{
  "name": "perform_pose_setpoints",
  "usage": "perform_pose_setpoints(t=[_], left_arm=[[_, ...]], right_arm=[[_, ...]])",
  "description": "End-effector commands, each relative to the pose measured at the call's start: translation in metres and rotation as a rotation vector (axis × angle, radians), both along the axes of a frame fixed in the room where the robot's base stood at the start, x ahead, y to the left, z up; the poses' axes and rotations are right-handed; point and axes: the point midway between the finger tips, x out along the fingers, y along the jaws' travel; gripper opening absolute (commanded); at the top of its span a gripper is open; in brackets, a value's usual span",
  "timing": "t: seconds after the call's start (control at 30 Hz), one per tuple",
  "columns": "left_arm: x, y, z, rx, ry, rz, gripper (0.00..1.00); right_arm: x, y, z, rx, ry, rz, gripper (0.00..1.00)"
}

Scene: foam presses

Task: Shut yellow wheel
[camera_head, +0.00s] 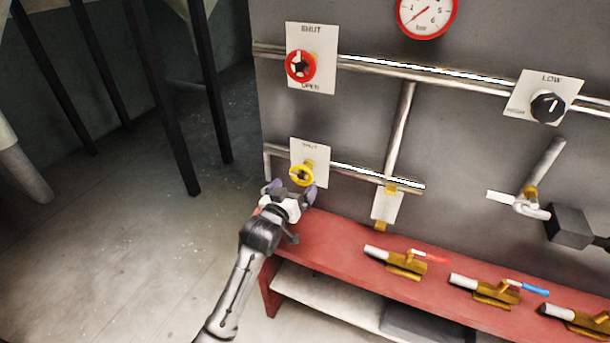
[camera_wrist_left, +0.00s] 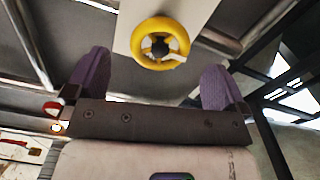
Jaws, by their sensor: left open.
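The yellow wheel (camera_head: 302,176) is a small handwheel on a white plate (camera_head: 318,155) marked SHUT, low on the left of the grey panel. In the left wrist view the yellow wheel (camera_wrist_left: 160,43) shows face on, with a dark hub and a pale mark at its lower right. My left gripper (camera_head: 291,190) is open just in front of and below the wheel. In the left wrist view its two purple fingers (camera_wrist_left: 158,80) stand wide apart, one on each side below the wheel, with nothing between them. I see no contact. My right gripper is not in view.
A red wheel (camera_head: 300,67) on a SHUT/OPEN plate is above. A black knob (camera_head: 548,107) and a gauge (camera_head: 426,14) are further right. A red bench (camera_head: 335,236) with several brass valves runs below. Pipes cross the panel. Open floor lies left.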

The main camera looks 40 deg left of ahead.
Motion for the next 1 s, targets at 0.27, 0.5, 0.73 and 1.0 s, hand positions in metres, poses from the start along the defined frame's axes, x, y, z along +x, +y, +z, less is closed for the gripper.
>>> perform_pose_setpoints(t=[0.27,0.5,0.73,1.0], left_arm=[[0.046,0.012,-0.001,0.000,0.000,0.001,1.00],[0.068,0.017,-0.001,0.000,0.002,0.000,1.00],[0.074,0.019,0.000,0.001,0.001,0.000,1.00],[0.074,0.019,0.000,0.001,0.001,0.000,0.96]], right_arm=[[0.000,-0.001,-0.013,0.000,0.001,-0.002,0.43],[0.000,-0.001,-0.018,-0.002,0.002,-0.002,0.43],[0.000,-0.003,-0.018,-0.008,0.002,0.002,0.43],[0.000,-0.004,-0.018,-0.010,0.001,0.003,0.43]])
